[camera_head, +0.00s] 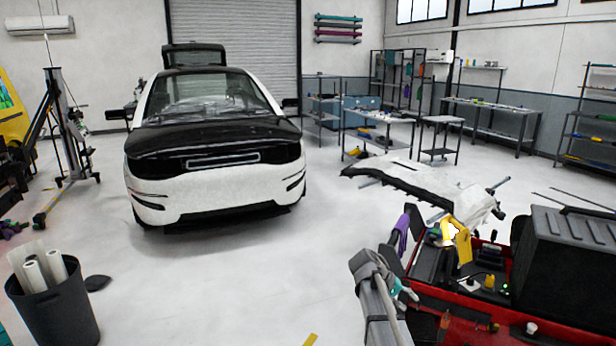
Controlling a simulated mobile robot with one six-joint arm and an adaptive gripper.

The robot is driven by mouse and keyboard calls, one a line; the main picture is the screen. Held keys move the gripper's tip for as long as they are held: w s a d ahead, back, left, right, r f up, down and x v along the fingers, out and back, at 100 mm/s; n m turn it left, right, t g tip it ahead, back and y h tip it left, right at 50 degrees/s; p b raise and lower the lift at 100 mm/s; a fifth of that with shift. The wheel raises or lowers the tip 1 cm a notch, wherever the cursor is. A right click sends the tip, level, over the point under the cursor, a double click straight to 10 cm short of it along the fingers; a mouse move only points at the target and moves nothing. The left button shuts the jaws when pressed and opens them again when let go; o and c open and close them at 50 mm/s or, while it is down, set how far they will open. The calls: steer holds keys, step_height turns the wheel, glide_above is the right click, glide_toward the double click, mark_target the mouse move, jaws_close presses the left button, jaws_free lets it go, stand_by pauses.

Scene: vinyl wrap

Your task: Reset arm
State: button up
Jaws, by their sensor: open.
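My grey arm (378,295) shows at the lower right of the middle, folded close to my body, with a teal part (404,288) beside its upper end. I cannot make out any gripper fingers or anything held in them.
A white car (210,200) with a black hood stands at left centre. A bin of rolls (60,310) is at the lower left. A white car panel (440,183) and workbenches (490,110) are at the right. The middle floor is clear.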

steer(key=s+a+y+p, duration=0.2)
steer(key=s+a+y, duration=0.2)
steer(key=s, duration=0.5)
steer(key=s+a+f+y+p, duration=0.1)
steer(key=s+a+y+p, duration=0.1)
steer(key=s+a+y, duration=0.3)
steer(key=s+a, duration=0.3)
steer(key=s, duration=0.2)
steer(key=shift+t, duration=0.4)
steer(key=shift+f, duration=0.1)
